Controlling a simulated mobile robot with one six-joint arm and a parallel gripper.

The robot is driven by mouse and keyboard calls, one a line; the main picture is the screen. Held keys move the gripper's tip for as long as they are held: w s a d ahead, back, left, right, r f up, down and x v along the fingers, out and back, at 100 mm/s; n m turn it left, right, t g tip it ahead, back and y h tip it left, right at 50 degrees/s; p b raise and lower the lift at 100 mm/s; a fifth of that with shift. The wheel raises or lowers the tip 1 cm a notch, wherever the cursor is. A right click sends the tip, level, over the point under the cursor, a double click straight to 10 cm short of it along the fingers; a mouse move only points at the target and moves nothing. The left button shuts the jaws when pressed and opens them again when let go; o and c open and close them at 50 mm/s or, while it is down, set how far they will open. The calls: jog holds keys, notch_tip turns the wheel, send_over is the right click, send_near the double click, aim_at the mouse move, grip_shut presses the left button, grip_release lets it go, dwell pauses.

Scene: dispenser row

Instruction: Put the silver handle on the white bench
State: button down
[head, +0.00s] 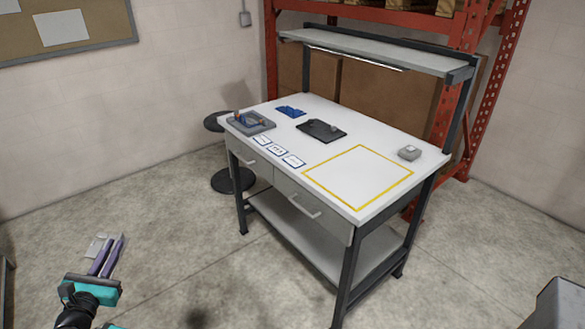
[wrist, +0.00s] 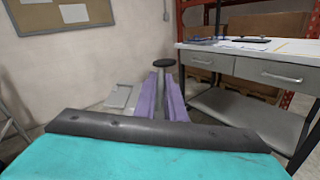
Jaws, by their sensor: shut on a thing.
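My gripper (head: 112,241) is at the lower left of the head view, over the floor and well apart from the bench. Its purple fingers are shut on a flat silver-grey piece, which I take to be the silver handle (head: 97,244). In the wrist view the handle (wrist: 119,97) sticks out to the left of my gripper (wrist: 159,77); the part between the fingers is mostly hidden. The white bench (head: 290,134) stands in the middle of the head view, and at the right in the wrist view (wrist: 282,54).
On the bench are a grey fixture (head: 250,123), blue parts (head: 289,112), a dark plate (head: 321,131), white cards (head: 276,149) and a small grey box (head: 409,153). The yellow-outlined square (head: 357,177) is empty. A shelf (head: 375,52) overhangs the back. A stool (head: 232,181) stands left.

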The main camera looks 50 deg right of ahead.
jog(key=shift+d, duration=0.2)
jog(key=s+d+r+m+g+h, duration=0.1)
jog(key=s+d+m+g+h, duration=0.2)
jog(key=d, duration=1.5)
jog(key=s+d+m+g, duration=0.1)
jog(key=s+d+g, duration=0.3)
jog(key=d, duration=1.4)
jog(key=s+d+m+g, duration=0.1)
jog(key=s+d+g, duration=0.2)
jog(key=s+d, duration=0.5)
jog(key=s+d+r+m+g+b, duration=0.1)
jog(key=s+d+g, duration=0.2)
jog(key=s+d, duration=0.6)
jog(key=s+d+r+m+g, duration=0.1)
jog(key=s+d+m+g, duration=0.1)
jog(key=s+d, duration=0.6)
jog(key=shift+s+d+r+g, duration=0.15)
jog(key=shift+d+g, duration=0.25)
jog(key=shift+d, duration=1.55)
jog(key=shift+d, duration=0.1)
jog(key=w+p+x, duration=0.1)
jog(key=x, duration=0.3)
jog(key=w+p+x, duration=0.1)
jog(key=x, duration=0.4)
jog(key=w+p+x, duration=0.1)
jog(key=x, duration=0.4)
jog(key=shift+d+f, duration=0.3)
jog(key=shift+d, duration=0.15)
